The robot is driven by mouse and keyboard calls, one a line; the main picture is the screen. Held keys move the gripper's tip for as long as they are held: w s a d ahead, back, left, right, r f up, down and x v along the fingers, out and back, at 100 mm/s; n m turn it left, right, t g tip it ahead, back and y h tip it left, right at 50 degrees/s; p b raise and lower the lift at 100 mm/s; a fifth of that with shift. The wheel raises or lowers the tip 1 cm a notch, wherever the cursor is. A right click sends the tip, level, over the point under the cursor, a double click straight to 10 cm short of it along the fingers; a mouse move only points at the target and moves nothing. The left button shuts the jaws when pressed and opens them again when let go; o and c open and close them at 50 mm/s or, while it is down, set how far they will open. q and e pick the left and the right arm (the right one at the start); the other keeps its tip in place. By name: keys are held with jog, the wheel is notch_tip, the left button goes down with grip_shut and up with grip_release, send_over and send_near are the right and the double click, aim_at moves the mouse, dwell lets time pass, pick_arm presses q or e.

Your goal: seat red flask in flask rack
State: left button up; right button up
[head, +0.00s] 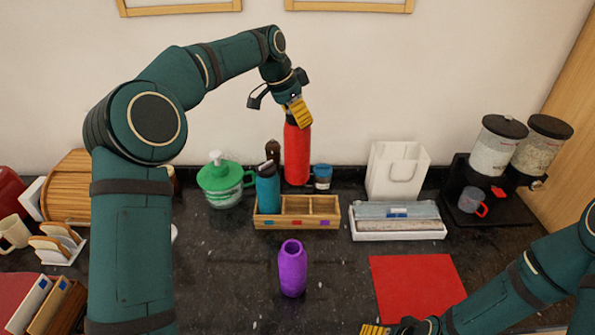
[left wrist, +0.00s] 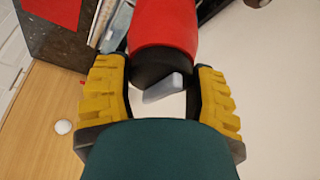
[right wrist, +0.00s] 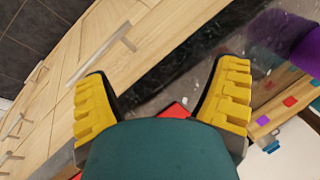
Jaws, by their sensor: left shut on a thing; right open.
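The red flask (head: 297,155) is upright behind the wooden flask rack (head: 297,222) in the head view; I cannot tell whether its base touches the counter. My left gripper (head: 298,112) is shut on its dark cap from above; the left wrist view shows the red body (left wrist: 163,25) beyond the fingers. The rack has a teal flask (head: 268,190) in its left compartment; the middle and right ones look empty. Its front carries blue, red and purple marks, red in the middle. A purple flask (head: 292,268) stands in front of the rack. My right gripper (right wrist: 163,105) is open and empty.
A dark brown bottle (head: 273,152) and a small blue-lidded jar (head: 322,177) flank the red flask. A green-lidded jar (head: 222,180) stands left of the rack, a white tray (head: 400,233) right. A red mat (head: 417,287) lies front right.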

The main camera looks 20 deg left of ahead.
aim_at(297, 167)
pick_arm(q)
notch_tip(297, 167, down, 10)
jog(key=shift+f, duration=0.25)
notch_tip(297, 167, down, 6)
jog(key=shift+f, duration=0.1)
jog(key=o, duration=1.3)
jog(key=shift+f, duration=0.1)
